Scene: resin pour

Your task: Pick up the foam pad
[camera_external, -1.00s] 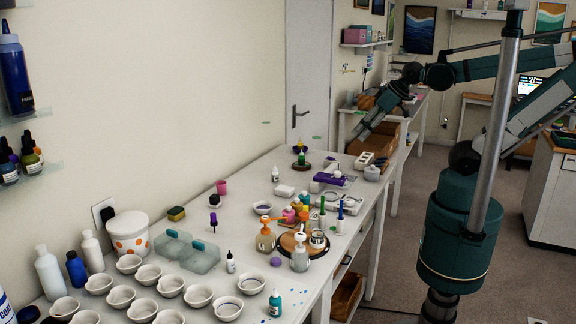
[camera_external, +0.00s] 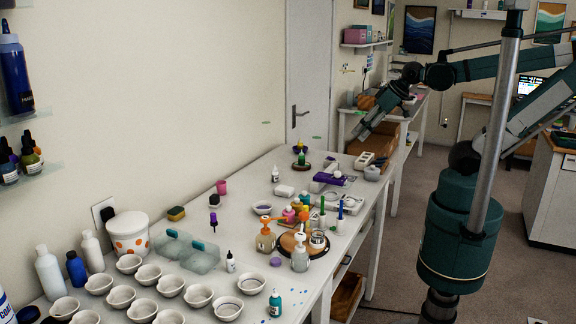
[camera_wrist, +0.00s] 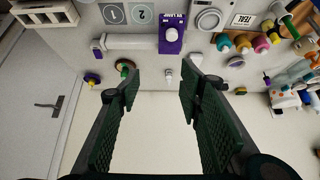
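I cannot tell for sure which thing is the foam pad. A small yellow and dark sponge-like block (camera_external: 176,213) lies on the workbench by the wall, left of the middle. A flat white block (camera_external: 284,191) lies farther along the bench. My gripper (camera_external: 357,136) is in the air above the far end of the bench, well away from the sponge-like block. In the wrist view my gripper (camera_wrist: 160,84) is open, with both fingers wide apart and nothing held between them. A small white item shows beyond the fingertips.
White pouring cups (camera_external: 171,285) fill the near bench (camera_external: 255,209). A white tub with orange dots (camera_external: 129,243) and clear moulds (camera_external: 187,251) stand nearby. Pump bottles (camera_external: 265,240) crowd the right edge. A purple device (camera_wrist: 172,35) shows beyond my gripper.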

